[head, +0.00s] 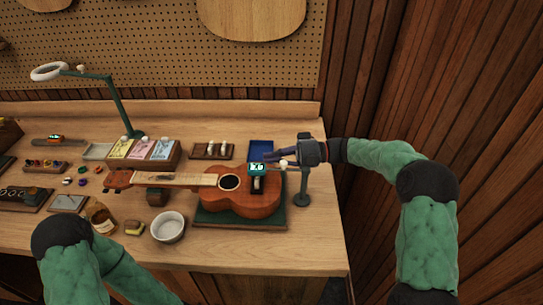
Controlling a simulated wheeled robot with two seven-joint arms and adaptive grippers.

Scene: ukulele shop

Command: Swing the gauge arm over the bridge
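The ukulele (262,199) lies face up with its neck to the left. Its dark bridge (257,186) is on the right part of the body. A gauge arm's post (304,188) stands just right of the ukulele. The teal gauge head (257,168) with a lit display is at the bridge's far end and appears over it; its exact height is unclear. A pale round knob (283,165) shows between head and post. My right gripper (272,155) reaches in from the right, beside the knob, fingers pointing left. Contact and finger opening are unclear. My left gripper is out of frame.
The ukulele body rests on a green mat (240,221). A white bowl (168,227), amber bottle (101,218), card box (148,152) and blue tray (261,150) surround it. A green lamp (121,105) stands behind. The bench's right front corner is clear.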

